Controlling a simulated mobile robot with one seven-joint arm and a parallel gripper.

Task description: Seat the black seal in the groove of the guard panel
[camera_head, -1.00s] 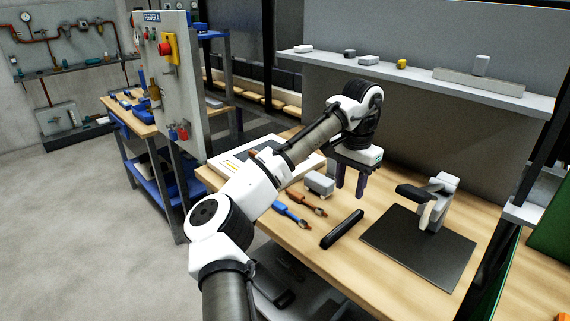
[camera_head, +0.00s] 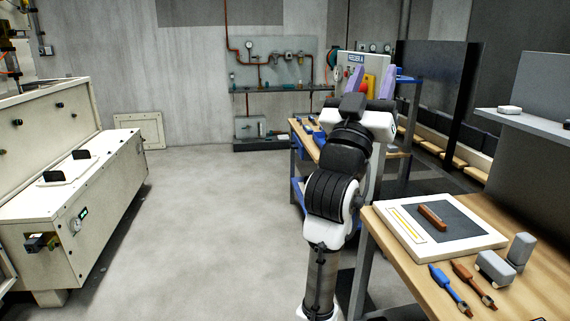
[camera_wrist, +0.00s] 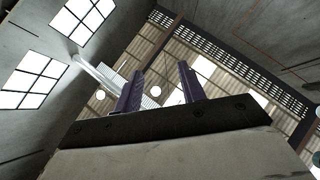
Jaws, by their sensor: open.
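My gripper (camera_head: 371,78) is raised and turned upward, with its two purple fingers apart and nothing between them. The wrist view shows the fingers (camera_wrist: 160,88) spread and empty against the roof. A white-framed panel (camera_head: 402,238) with a dark grey middle lies flat on the workbench at right; it looks like the guard panel. A yellow line runs along its left side, and I cannot tell whether this is the groove. A red-brown bar (camera_head: 432,217) lies on the grey middle. I cannot make out a black seal in the current views. My gripper is well away from the panel.
On the wooden bench (camera_head: 408,269) lie a blue-handled tool (camera_head: 448,287), an orange-brown tool (camera_head: 470,282) and grey blocks (camera_head: 495,267). The feeder board (camera_head: 371,66) stands behind my gripper. A large cream machine (camera_head: 75,195) is at left. The floor between is clear.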

